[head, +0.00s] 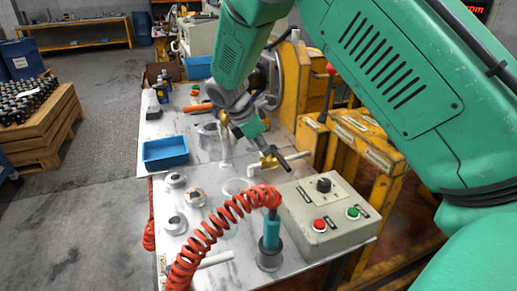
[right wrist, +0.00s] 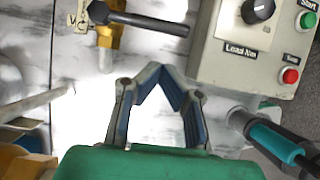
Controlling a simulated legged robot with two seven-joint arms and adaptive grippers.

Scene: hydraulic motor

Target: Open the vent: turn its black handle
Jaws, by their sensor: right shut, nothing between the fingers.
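The vent is a small brass valve (head: 268,163) on the light pipe over the bench, with its black handle (head: 298,156) sticking out to the right. In the right wrist view the brass body (right wrist: 108,36) is at the upper left and the black handle (right wrist: 150,22) runs right from it. My right gripper (head: 264,145) is close by the valve in the head view. In the right wrist view its blue-lined fingers (right wrist: 159,70) meet at their tips with nothing between them, below the handle and apart from it. My left gripper is not in view.
A grey control box (head: 325,213) with a knob and red and green buttons stands right of the valve. A teal tool (head: 271,232) with a red coiled hose (head: 205,235) is in front. A blue tray (head: 165,152) and metal rings lie to the left.

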